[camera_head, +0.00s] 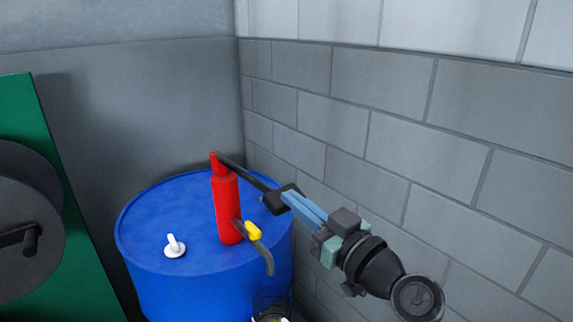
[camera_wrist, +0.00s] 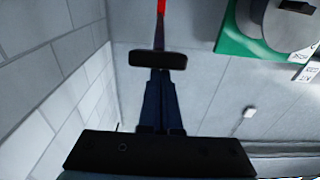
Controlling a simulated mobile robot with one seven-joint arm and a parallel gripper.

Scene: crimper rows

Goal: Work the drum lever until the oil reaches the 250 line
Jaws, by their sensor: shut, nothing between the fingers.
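A blue drum (camera_head: 190,255) stands in the corner with a red pump (camera_head: 226,205) upright on its top. The pump's dark lever (camera_head: 245,174) runs from the pump head down to the right and ends in a black grip (camera_head: 281,197). My gripper (camera_head: 294,201) is shut, its blue fingers reaching to the grip; whether they touch it I cannot tell. The wrist view shows the black grip (camera_wrist: 157,60) across the fingertips (camera_wrist: 158,72), with the lever (camera_wrist: 158,30) leading to red. A grey spout (camera_head: 263,258) with a yellow handle (camera_head: 253,230) points down to the right. No oil or 250 line is visible.
A partly cut-off container (camera_head: 271,312) with wire shows at the bottom edge below the spout. A white cap (camera_head: 174,246) sits on the drum. A green panel with a dark reel (camera_head: 25,220) stands left. A block wall (camera_head: 400,130) runs close on the right.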

